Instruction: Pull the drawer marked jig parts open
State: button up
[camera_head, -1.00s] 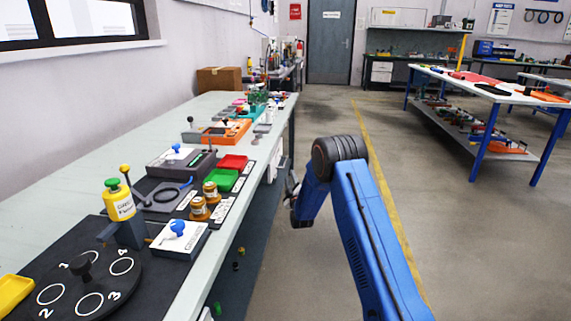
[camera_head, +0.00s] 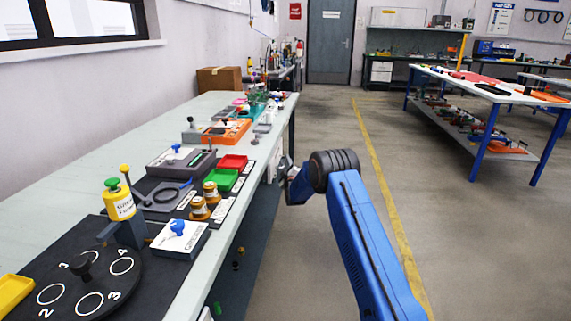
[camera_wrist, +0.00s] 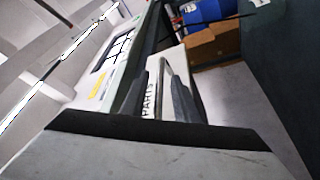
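The drawer (camera_wrist: 148,103) has a white front with a label, of which "PARTS" can be read in the wrist view. In the head view a white drawer front (camera_head: 275,163) shows under the bench edge, partly hidden by my gripper. A grey curved handle (camera_wrist: 164,68) stands out from the drawer front. My gripper (camera_wrist: 160,88) has its two dark fingers apart, with the handle appearing between them; I cannot tell whether they touch it. In the head view my gripper (camera_head: 286,170) is close to the drawer front.
The floor (camera_head: 330,130) to the right is clear. A blue-legged table (camera_head: 480,85) stands farther right.

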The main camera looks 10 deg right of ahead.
grip_shut()
jog(key=s+d, duration=0.3)
jog(key=d, duration=0.7)
jog(key=s+d, duration=0.4)
jog(key=d, duration=0.7)
jog(key=shift+d, duration=0.3)
grip_release()
jog(key=shift+s, duration=0.1)
jog(key=v, duration=1.7)
jog(key=shift+s+f, duration=0.1)
